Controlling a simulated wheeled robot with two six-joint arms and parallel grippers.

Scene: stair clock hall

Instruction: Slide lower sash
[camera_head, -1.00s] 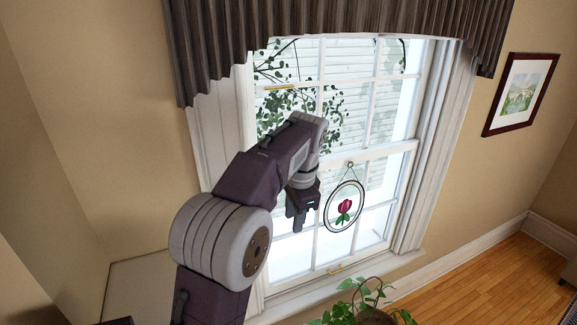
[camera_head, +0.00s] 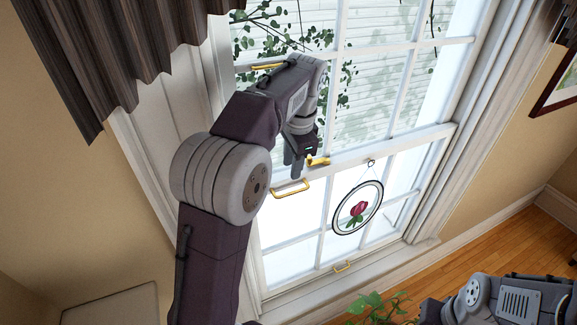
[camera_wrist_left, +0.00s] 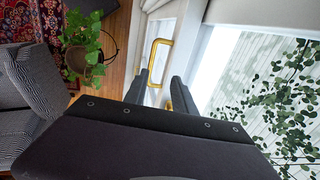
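The lower sash (camera_head: 401,147) is the white-framed lower part of the window, with its top rail crossing mid-window. A brass handle (camera_head: 290,188) sits on it near the top left, and another small brass pull (camera_head: 342,266) at its bottom. A brass latch (camera_head: 319,161) is on the top rail. My left gripper (camera_head: 297,170) is by the rail, between the latch and the upper handle in the picture. In the left wrist view my left gripper (camera_wrist_left: 160,78) has its fingers apart, with the brass handle (camera_wrist_left: 160,41) beyond the tips. Contact cannot be seen.
A round rose ornament (camera_head: 357,208) hangs in front of the lower panes. A brass handle (camera_head: 267,66) shows on the upper left. A potted plant (camera_head: 380,306) is below the window. In the left wrist view an armchair (camera_wrist_left: 32,110) stands at left. My right arm (camera_head: 505,302) is at lower right.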

